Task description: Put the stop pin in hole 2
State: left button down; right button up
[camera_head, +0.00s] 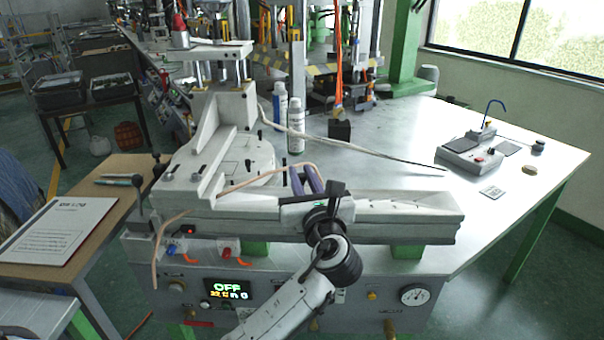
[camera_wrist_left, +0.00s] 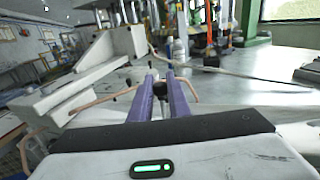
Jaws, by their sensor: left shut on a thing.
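My left gripper (camera_head: 299,172) reaches over the grey machine bed, its purple fingers pointing away from the camera. In the left wrist view the fingers (camera_wrist_left: 162,75) are close together, with a small dark piece (camera_wrist_left: 160,88) between them, which appears to be the stop pin. The fingers hide most of it, and I cannot make out its shape. Small dark marks that may be holes (camera_head: 400,204) lie along the top of the rail, right of the gripper. Their numbers are not readable, so I cannot tell which is hole 2. My right gripper is not in view.
A copper-coloured tube (camera_head: 252,182) passes close to the fingers. White bottles (camera_head: 296,138) and a black block (camera_head: 339,130) stand behind. A grey device (camera_head: 470,156) sits on the right of the metal table. The table's middle is mostly clear, crossed by a cable (camera_head: 385,156).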

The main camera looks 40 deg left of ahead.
pick_arm(q)
jog(key=shift+f, duration=0.55)
jog(key=c, duration=1.6)
grip_release()
jog(key=shift+s+d, duration=0.1)
jog(key=b+v, duration=0.1)
jog(key=v, duration=0.9)
